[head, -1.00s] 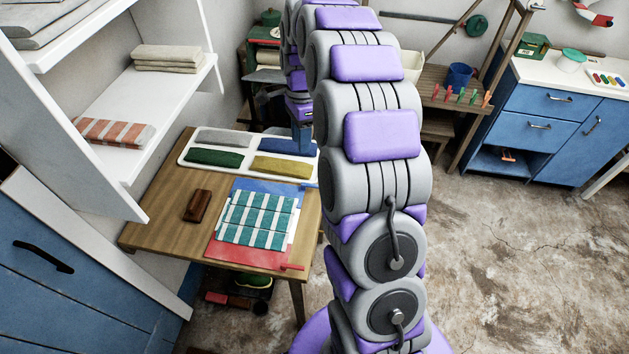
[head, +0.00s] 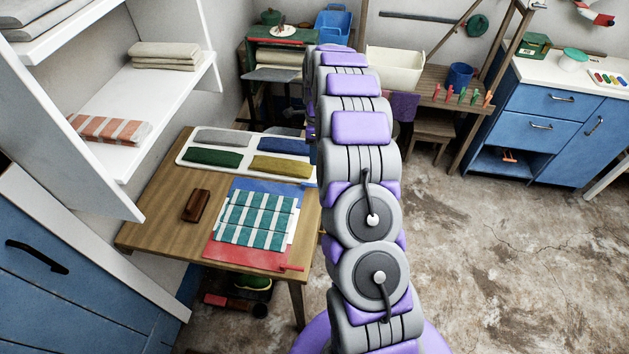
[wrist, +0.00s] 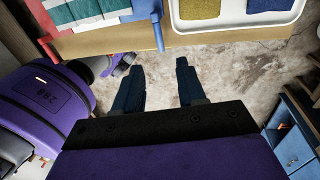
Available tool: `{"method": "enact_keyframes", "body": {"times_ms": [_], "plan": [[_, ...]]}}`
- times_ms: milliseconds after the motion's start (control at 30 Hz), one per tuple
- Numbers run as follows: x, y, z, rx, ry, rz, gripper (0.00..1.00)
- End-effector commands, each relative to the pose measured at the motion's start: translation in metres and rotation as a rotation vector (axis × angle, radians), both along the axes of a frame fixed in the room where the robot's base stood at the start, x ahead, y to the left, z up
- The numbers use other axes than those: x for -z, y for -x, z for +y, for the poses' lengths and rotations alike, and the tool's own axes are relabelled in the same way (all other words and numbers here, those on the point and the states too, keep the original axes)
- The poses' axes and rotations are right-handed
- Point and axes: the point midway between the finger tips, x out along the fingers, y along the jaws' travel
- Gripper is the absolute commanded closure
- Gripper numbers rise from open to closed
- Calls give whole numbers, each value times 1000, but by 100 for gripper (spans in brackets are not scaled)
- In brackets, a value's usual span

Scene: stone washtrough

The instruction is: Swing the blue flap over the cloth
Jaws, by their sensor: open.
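The cloth (head: 262,219), teal with white stripes, lies flat on a folding board on the wooden table in the head view. The blue flap (head: 262,186) lies open along the cloth's far side, and a red flap (head: 240,256) lies along its near side. In the wrist view the cloth (wrist: 82,13) is at the top left, with the blue flap (wrist: 144,11) and its blue tab beside it. My gripper (wrist: 160,68) is open and empty, its fingers over the floor just off the table edge, apart from the flap. In the head view my arm hides it.
A white tray (head: 230,169) of folded cloths sits at the table's back. A brown brush (head: 196,206) lies left of the cloth. White shelves (head: 135,100) stand at the left. Open concrete floor (head: 490,250) lies to the right.

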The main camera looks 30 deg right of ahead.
Motion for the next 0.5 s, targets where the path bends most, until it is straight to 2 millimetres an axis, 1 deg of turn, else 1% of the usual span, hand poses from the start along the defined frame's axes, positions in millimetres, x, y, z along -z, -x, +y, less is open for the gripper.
{"method": "enact_keyframes", "body": {"times_ms": [33, 300, 500], "plan": [[12, 3, 2, 0, -2, 4, 60], [64, 11, 8, -1, -2, 4, 60], [93, 15, 12, -1, -1, 3, 60]]}}
